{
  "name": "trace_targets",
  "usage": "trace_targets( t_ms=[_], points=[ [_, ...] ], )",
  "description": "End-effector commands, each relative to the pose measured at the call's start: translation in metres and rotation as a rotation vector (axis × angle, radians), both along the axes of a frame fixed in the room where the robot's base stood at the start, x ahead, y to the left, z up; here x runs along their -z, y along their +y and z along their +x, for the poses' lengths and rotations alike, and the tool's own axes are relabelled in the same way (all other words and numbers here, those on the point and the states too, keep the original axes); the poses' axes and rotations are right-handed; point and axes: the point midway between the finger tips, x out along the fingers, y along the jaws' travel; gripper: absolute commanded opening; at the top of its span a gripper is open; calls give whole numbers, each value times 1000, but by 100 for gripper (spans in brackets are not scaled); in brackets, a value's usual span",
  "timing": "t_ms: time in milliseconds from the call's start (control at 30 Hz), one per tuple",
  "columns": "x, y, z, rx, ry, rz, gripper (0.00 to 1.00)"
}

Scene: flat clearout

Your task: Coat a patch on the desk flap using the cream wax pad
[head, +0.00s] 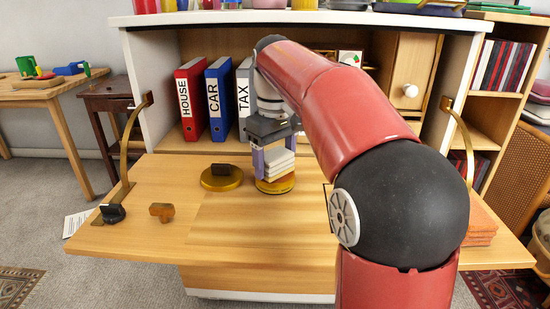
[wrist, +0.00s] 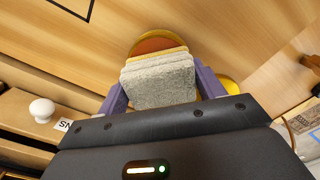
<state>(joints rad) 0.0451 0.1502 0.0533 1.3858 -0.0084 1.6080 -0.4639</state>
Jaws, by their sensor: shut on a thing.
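My gripper (head: 274,158) has its purple fingers shut on the cream wax pad (head: 280,166), a layered block with a grey upper face in the wrist view (wrist: 160,82). The pad is directly over a round gold tin (head: 275,186) with orange-brown contents, which also shows in the wrist view (wrist: 153,44). I cannot tell whether the pad touches the contents. The desk flap (head: 240,222) is folded down and level, held by brass stays. A dark outline on the flap shows at the wrist view's top left; in the head view my arm mostly hides it.
A second gold disc (head: 221,181) with a dark block on it lies left of the tin. A black-handled item (head: 112,213) and a brown block (head: 161,212) lie at the flap's left. The flap's front middle is clear.

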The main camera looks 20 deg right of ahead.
Motion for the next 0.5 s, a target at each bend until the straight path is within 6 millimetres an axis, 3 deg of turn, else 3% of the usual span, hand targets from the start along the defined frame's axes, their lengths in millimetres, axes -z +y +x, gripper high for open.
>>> trace_targets(
  t_ms=[500],
  points=[
    [-41, 0, 1, 0, -4, 0, 50]
  ],
)
